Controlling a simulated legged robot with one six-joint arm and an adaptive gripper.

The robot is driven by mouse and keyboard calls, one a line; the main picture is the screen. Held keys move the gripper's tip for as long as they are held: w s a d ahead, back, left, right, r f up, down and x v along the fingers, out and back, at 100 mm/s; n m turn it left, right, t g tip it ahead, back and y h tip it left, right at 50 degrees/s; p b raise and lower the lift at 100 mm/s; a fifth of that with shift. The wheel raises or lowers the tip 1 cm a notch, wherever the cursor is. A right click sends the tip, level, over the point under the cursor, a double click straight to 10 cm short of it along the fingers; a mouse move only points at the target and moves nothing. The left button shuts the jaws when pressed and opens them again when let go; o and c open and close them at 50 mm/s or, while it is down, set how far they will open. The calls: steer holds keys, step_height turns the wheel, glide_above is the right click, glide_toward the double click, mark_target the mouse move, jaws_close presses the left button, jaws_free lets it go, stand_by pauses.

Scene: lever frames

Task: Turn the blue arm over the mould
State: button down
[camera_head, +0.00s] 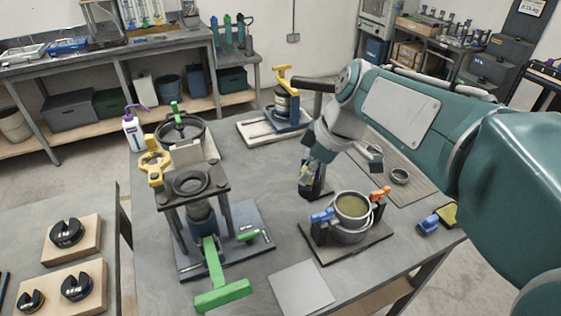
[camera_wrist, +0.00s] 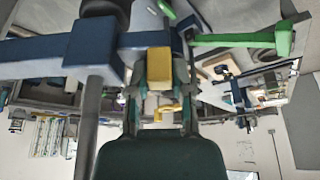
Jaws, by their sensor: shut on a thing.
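The blue arm (camera_wrist: 95,52) runs across the upper left of the wrist view, beside a grey post (camera_wrist: 90,125). A yellow block (camera_wrist: 158,68) at its end sits between the two fingers of my gripper (camera_wrist: 158,85), which are shut on it. In the head view my gripper (camera_head: 308,174) points down at the table's middle, at a dark blue part that it and my wrist partly hide. What seems to be the mould, a round metal pot (camera_head: 352,206) with tan contents, stands to the right and nearer, apart from my gripper.
The pot's stand has blue (camera_head: 322,216) and orange (camera_head: 380,193) clamps. A press with a green lever (camera_head: 215,264) stands at left. A yellow-handled fixture (camera_head: 290,105) is behind my gripper. A bare grey plate (camera_head: 301,288) lies at the front.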

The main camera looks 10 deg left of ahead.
steer(key=w+d+n+g+h, duration=0.1)
steer(key=w+d+n, duration=0.3)
steer(key=d+n, duration=0.4)
steer(key=shift+w+d+g, duration=0.2)
steer(key=shift+d+g, duration=0.7)
steer(key=shift+d, duration=2.35)
steer(key=c, duration=0.8)
jaws_free()
steer(key=shift+d, duration=0.1)
steer(key=shift+w+d, duration=0.1)
steer(key=v, duration=1.2)
